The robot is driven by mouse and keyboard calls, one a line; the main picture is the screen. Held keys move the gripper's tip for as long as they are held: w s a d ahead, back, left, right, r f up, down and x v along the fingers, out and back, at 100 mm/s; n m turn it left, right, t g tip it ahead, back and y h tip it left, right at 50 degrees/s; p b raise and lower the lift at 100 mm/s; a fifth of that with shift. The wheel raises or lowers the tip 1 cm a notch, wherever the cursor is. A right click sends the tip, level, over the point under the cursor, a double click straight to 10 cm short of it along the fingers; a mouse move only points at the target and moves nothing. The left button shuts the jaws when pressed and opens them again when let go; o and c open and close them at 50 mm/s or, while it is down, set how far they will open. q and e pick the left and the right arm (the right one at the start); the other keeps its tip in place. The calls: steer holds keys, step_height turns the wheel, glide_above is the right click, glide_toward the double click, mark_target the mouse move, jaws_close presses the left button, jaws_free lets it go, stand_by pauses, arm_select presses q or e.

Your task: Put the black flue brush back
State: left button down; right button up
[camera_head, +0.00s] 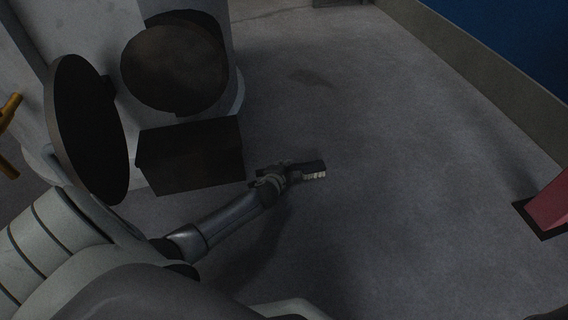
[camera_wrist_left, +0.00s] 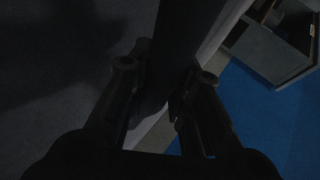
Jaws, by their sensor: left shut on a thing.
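The black flue brush (camera_head: 314,168) is a dark block with a row of pale bristles facing down. My left gripper (camera_head: 276,179) is shut on it and holds it out to the right, over the grey floor. In the left wrist view the dark body of the brush (camera_wrist_left: 183,42) runs up between the two fingers of my gripper (camera_wrist_left: 160,88), and its bristles are not clear there. My right gripper is not in view.
A black box (camera_head: 190,156) sits below the opening, close to my left arm. A red post (camera_head: 549,206) stands at the right. The middle floor is clear.

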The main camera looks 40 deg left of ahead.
arm_select(q)
steer(key=shift+f, duration=0.2)
steer(key=c, duration=1.2)
jaws_free()
